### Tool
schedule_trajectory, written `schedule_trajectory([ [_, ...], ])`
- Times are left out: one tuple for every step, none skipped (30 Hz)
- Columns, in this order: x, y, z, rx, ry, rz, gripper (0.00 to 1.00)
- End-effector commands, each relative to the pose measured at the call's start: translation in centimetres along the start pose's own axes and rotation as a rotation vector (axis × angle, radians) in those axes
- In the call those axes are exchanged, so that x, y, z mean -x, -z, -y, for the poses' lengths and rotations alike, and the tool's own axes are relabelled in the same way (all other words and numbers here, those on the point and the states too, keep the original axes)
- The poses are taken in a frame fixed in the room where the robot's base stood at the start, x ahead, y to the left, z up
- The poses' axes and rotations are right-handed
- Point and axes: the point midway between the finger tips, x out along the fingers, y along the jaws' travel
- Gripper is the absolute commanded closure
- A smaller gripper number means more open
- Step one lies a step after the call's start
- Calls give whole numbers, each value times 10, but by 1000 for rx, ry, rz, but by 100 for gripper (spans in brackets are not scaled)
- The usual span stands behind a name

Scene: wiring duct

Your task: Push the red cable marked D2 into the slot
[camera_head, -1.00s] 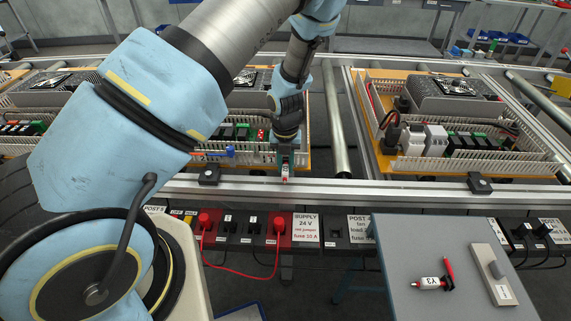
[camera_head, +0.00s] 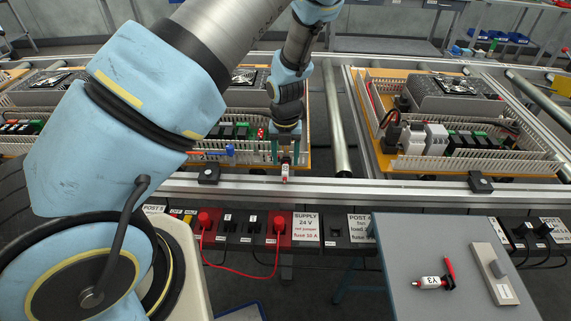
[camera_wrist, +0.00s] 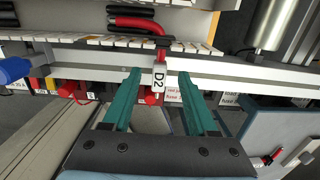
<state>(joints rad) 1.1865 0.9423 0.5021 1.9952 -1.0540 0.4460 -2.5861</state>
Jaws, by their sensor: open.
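The red cable (camera_wrist: 135,22) lies along the panel behind the white slotted duct wall (camera_wrist: 95,42) in the wrist view. It bends toward me through the duct wall, and its end with the white D2 tag (camera_wrist: 159,78) hangs out on the near side, over the rail. In the head view the tagged end (camera_head: 285,171) shows just below my gripper (camera_head: 289,158). My gripper is open, its two teal fingers (camera_wrist: 155,88) apart on either side of the tag, with clear gaps. How deep the cable sits in its slot is unclear.
A metal rail (camera_head: 400,188) runs in front of the panels. A blue part (camera_wrist: 14,69) is at the left in the wrist view. A grey table (camera_head: 390,235) at front right holds a V3-tagged piece (camera_head: 430,283). A second panel (camera_head: 455,125) stands to the right.

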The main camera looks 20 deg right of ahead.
Motion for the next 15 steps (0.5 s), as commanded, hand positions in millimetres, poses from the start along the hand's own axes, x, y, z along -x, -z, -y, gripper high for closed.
schedule_trajectory([
  [11, 0, 2, -3, 2, 3, 41],
  [17, -1, 1, -3, 1, 4, 41],
  [25, 0, 1, -2, 2, 3, 41],
  [32, -1, 2, -3, 2, 4, 41],
  [37, -1, 1, -3, 1, 3, 41],
  [44, 0, 1, -2, 2, 3, 41],
  [49, 0, 1, -3, 1, 2, 41],
  [54, 0, 1, -2, 1, 2, 41],
  [60, 0, 1, -1, 1, 2, 41],
  [63, 0, 1, -2, 1, 1, 41],
  [66, 0, 1, -3, 0, 1, 41],
  [70, 0, 1, -1, 0, 1, 41],
  [72, 0, 0, -1, 1, 1, 41],
  [74, 0, 0, 0, 0, 0, 41],
  [75, 0, 0, -1, 0, 0, 41],
])
